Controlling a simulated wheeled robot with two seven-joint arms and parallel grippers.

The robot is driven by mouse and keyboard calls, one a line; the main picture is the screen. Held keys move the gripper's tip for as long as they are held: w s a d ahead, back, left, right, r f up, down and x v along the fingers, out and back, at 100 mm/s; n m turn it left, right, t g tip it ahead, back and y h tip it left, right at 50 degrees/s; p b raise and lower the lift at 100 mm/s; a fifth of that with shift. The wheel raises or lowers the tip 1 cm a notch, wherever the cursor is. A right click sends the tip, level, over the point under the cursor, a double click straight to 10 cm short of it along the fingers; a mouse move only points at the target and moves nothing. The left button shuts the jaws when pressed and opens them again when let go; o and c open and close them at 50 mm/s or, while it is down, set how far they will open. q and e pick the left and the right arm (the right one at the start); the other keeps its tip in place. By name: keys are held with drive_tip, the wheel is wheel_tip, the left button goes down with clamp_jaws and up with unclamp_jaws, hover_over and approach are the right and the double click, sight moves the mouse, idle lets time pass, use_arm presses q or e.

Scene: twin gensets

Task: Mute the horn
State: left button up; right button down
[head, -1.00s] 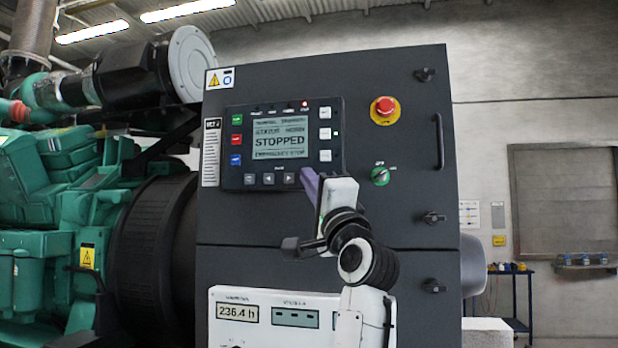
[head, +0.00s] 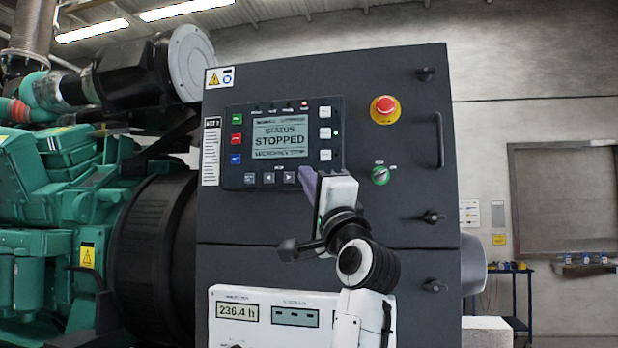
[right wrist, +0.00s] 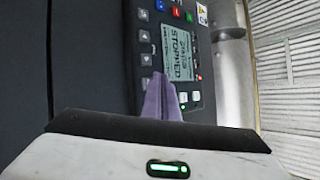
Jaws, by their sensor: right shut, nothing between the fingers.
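The controller (head: 240,160) on the dark cabinet has a lit screen (head: 278,138) reading "STATUS" and "STOPPED"; the smaller lines are hard to read. Green, red and blue buttons run down its left, white buttons (head: 325,133) down its right, and grey buttons (head: 268,178) along its bottom. I cannot read which button is the horn mute. My right gripper (head: 307,174), with purple fingers, is shut and empty at the controller's lower right corner. It hides that end of the bottom row. In the right wrist view its fingertips (right wrist: 161,80) overlap the controller; contact is unclear. My left gripper is out of view.
A lower white panel (head: 262,295) reads 236.4 h. The green engine (head: 50,215) stands at left. A small table (head: 512,270) stands far right.

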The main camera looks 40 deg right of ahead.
drive_tip(key=s+a, duration=0.4)
drive_tip(key=shift+a, duration=0.3)
idle(0.9)
drive_tip(key=w+a+f+n+g+y, duration=0.2)
drive_tip(key=w+f+n, duration=0.2)
drive_tip(key=f, duration=0.8)
drive_tip(key=w+a+f+n+g+y, duration=0.15)
drive_tip(key=w+f+n, duration=0.3)
drive_tip(key=f, duration=0.85)
drive_tip(key=s+a+f+n+g+y, duration=0.1)
drive_tip(key=a+f+n+g, duration=0.15)
drive_tip(key=f, duration=0.95)
drive_tip(key=s+a+f+n+g+y, duration=0.1)
drive_tip(key=s+a+f+n, duration=0.15)
drive_tip(key=f, duration=0.95)
drive_tip(key=s+a+f+n+g+y, duration=0.1)
drive_tip(key=s+a+f+n, duration=0.1)
drive_tip(key=s+f, duration=0.35)
drive_tip(key=s+a+f+n+g, duration=0.1)
drive_tip(key=s+f+g, duration=0.15)
drive_tip(key=f, duration=0.65)
drive_tip(key=s+a+f+n+g+y, duration=0.1)
drive_tip(key=s+a+f+n, duration=0.1)
drive_tip(key=s+f, duration=0.45)
drive_tip(key=s+a+f+n+g+y, duration=0.1)
drive_tip(key=s+a+f+n+g, duration=0.2)
drive_tip(key=s+f, duration=0.9)
drive_tip(key=s, duration=0.4)
drive_tip(key=shift+a+f, duration=0.2)
drive_tip(key=shift+f, duration=0.15)
